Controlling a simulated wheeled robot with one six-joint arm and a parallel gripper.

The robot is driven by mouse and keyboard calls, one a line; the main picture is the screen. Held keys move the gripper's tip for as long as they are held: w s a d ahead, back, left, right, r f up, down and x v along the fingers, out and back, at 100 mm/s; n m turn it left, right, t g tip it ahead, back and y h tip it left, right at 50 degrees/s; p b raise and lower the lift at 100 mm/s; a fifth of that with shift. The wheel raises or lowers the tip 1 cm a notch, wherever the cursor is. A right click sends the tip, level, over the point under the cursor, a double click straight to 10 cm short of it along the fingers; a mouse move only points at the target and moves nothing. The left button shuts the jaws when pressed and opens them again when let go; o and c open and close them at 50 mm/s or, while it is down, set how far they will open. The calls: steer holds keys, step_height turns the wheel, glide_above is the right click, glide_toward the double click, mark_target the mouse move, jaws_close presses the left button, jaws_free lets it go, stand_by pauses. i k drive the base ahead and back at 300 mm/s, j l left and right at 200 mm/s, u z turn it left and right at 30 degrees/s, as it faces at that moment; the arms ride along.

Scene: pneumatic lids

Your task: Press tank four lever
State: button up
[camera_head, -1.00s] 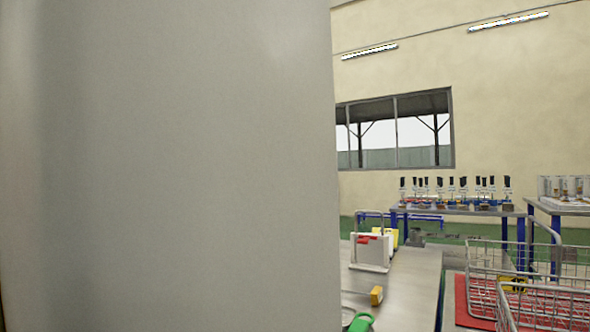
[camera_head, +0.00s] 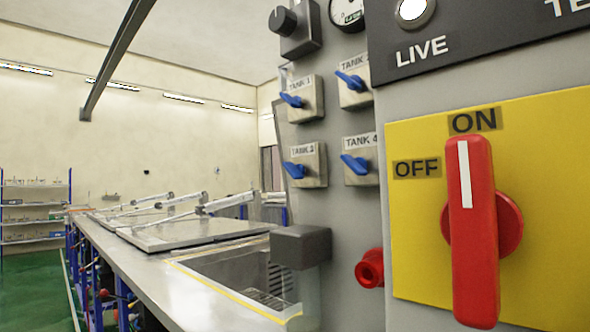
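The tank four lever (camera_head: 356,163) is a blue handle on a grey square valve, under a "TANK 4" label, on the grey control panel (camera_head: 345,225). It is the lower right of a group of similar blue levers. The tank 1 lever (camera_head: 291,99) is at upper left, another lever (camera_head: 350,80) with a partly hidden label is at upper right, and one more (camera_head: 294,169) is at lower left. My gripper does not show in this view.
A large red switch (camera_head: 476,230) on a yellow plate points to ON at right. A dark grey block (camera_head: 301,246) and a red knob (camera_head: 371,268) stick out below the levers. A long metal bench (camera_head: 150,275) with lids and an open tank (camera_head: 235,272) runs off to the left.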

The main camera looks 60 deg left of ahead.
mark_target(104, 293)
steer(key=j+u, duration=0.5)
steer(key=u, duration=0.15)
steer(key=i+j+u, duration=0.1)
steer(key=j+u, duration=0.25)
steer(key=i+j, duration=0.15)
steer(key=j, duration=0.15)
steer(key=i+j, duration=0.1)
steer(key=j, duration=0.25)
steer(key=i+j, duration=0.15)
steer(key=j, duration=0.15)
steer(key=i+j, duration=0.15)
steer(key=j, duration=0.15)
steer(key=k+u, duration=0.15)
steer(key=u, duration=1.35)
